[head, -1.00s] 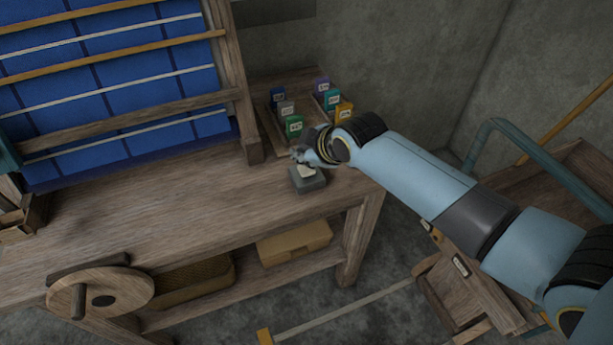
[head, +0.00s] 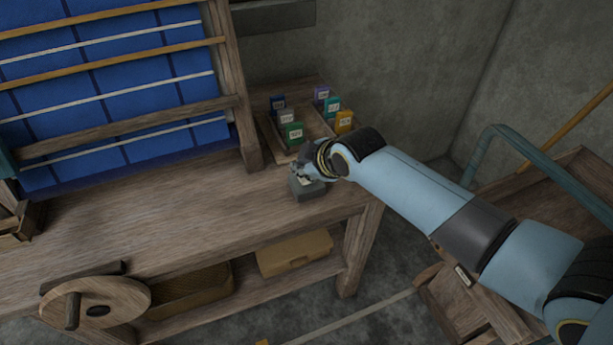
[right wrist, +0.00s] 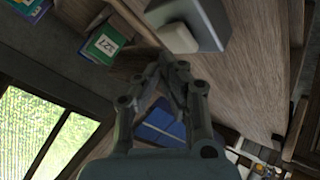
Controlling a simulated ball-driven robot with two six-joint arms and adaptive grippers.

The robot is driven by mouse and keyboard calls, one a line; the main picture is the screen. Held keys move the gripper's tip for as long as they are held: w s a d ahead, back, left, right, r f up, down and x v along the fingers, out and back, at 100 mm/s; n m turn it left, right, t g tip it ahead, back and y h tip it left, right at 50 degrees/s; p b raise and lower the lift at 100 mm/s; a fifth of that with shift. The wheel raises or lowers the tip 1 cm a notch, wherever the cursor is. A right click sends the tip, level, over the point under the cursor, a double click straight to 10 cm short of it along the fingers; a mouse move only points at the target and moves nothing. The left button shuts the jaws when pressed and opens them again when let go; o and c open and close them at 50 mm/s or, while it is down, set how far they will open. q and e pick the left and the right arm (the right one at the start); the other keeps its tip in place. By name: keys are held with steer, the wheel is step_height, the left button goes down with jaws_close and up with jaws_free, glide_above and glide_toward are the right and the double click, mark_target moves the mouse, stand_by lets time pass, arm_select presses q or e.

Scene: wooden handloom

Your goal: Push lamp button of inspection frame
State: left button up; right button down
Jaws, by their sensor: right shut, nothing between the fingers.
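A small dark grey box (head: 308,190) sits on the wooden bench near its right end, in front of the card tray. In the right wrist view the grey box (right wrist: 208,22) has a pale raised button (right wrist: 178,38) on one face. My right gripper (head: 300,172) is shut and empty, right at the box in the head view, and covers much of the button there. In the right wrist view the shut fingertips (right wrist: 171,60) are close to the button; I cannot tell whether they touch. My left gripper is not in view.
A wooden tray (head: 268,134) with several coloured cards stands just behind the box. The loom's upright post (head: 238,100) and blue panel (head: 110,95) are to the left. A wooden wheel (head: 98,305) is at the front left. The bench top (head: 170,215) is mostly clear.

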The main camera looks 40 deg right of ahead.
steer(key=shift+f, duration=0.1)
stand_by(0.5)
steer(key=shift+f, duration=0.35)
steer(key=shift+f+b, duration=0.25)
steer(key=shift+b, duration=0.05)
stand_by(0.3)
steer(key=shift+r+p, duration=0.7)
steer(key=shift+p, duration=0.1)
steer(key=shift+r, duration=0.1)
step_height(320, 180, up, 6)
steer(key=p, duration=0.6)
